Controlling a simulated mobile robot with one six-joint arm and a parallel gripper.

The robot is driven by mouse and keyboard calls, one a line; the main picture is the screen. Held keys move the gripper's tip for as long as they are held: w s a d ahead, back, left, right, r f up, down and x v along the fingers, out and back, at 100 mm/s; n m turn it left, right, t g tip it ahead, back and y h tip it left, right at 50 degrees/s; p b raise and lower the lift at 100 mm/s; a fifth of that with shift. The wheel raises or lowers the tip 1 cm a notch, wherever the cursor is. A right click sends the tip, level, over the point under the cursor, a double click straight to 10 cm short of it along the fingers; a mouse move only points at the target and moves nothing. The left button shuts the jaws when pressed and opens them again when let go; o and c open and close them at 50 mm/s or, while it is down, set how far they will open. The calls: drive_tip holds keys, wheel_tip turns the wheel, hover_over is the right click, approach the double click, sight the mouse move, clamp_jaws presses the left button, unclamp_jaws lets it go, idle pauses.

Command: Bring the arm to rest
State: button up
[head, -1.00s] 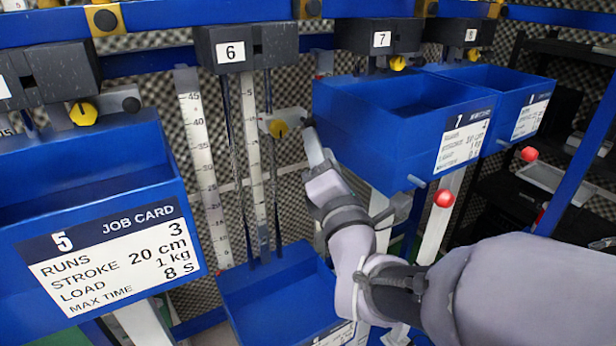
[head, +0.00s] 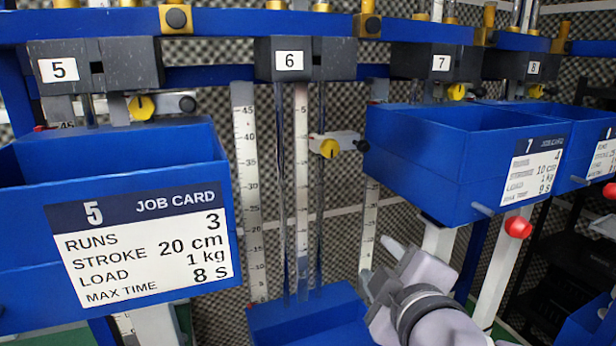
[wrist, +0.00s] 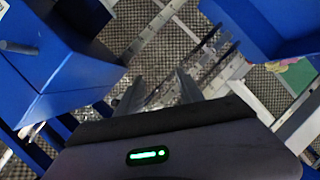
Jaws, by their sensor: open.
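My gripper (head: 380,262) is in the lower middle of the head view, just right of the station 6 rails and below the left end of bin 7. Its two fingers are apart, with nothing seen between them. In the wrist view the open fingers (wrist: 160,90) point toward the rails and rulers. The station 6 clamp with its yellow knob (head: 329,148) is well above my gripper and apart from it. The station 6 blue bin (head: 300,318) is low, at the bottom of the picture, left of my gripper.
Blue bin 5 (head: 120,150), with a job card, fills the left. Blue bin 7 (head: 440,178) hangs at the right, close to my arm, with a red ball knob (head: 518,227) in front. A blue beam (head: 220,22) crosses the top. Rulers stand beside the rails.

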drive_tip(key=s+a+f+m+g+y, duration=0.25)
drive_tip(key=s+f+m+g, duration=0.55)
drive_tip(key=s+m, duration=0.55)
wheel_tip(320, 180, down, 30)
drive_tip(key=s+a+m+g+b, duration=0.1)
drive_tip(key=s+m+b, duration=0.1)
drive_tip(key=b, duration=2.2)
drive_tip(key=shift+r+m, duration=0.25)
drive_tip(key=shift+m, duration=0.2)
drive_tip(key=shift+h, duration=0.25)
